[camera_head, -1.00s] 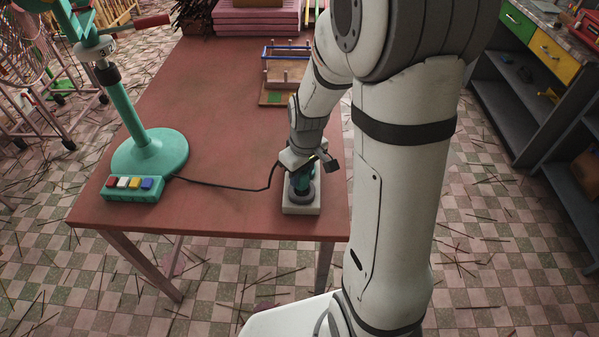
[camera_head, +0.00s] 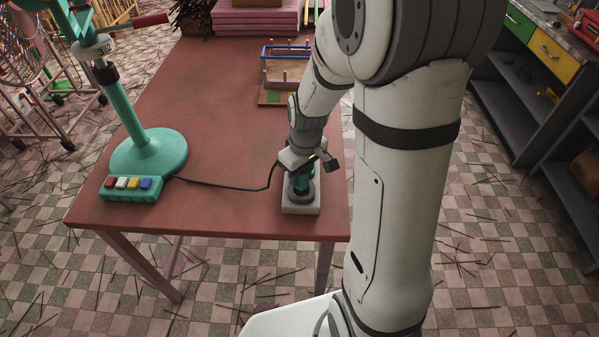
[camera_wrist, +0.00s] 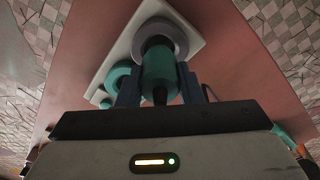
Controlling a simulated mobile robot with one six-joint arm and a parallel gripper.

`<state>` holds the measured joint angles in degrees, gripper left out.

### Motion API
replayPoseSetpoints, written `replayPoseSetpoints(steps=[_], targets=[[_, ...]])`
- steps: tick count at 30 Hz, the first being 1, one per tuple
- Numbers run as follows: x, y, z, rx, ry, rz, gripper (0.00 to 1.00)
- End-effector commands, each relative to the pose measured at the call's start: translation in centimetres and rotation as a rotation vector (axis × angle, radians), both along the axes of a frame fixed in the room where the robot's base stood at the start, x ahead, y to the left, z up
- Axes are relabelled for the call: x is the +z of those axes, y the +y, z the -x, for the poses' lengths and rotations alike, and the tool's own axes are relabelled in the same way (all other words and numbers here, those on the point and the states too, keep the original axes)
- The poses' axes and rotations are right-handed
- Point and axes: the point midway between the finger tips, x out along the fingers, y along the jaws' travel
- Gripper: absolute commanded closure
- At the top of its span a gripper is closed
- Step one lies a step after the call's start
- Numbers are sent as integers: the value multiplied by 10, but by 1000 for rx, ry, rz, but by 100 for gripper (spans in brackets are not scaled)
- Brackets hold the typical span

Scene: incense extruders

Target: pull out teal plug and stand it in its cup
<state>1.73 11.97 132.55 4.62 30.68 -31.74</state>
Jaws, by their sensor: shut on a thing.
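The teal plug (camera_wrist: 159,75) stands at a grey ring (camera_wrist: 178,34) on a white block (camera_wrist: 145,16). The same white block (camera_head: 301,209) sits near the table's front right corner in the head view. My gripper (camera_wrist: 160,92) is shut on the teal plug, with one dark finger on each side of it. In the head view my gripper (camera_head: 301,177) is just above the block and partly hides the plug. Another teal round part (camera_wrist: 117,77) shows beside the ring in the wrist view. I cannot tell which part is the cup.
A teal stand (camera_head: 150,152) and a box with coloured buttons (camera_head: 132,188) are at the table's left. A black cable (camera_head: 225,187) runs from the box toward my gripper. A rack (camera_head: 286,68) stands farther back. The table's middle is clear.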

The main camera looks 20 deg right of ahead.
Motion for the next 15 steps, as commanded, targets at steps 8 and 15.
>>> replayPoseSetpoints(steps=[8,15], targets=[[-7,0,0,1,0,0,90],[-11,0,0,1,0,0,90]])
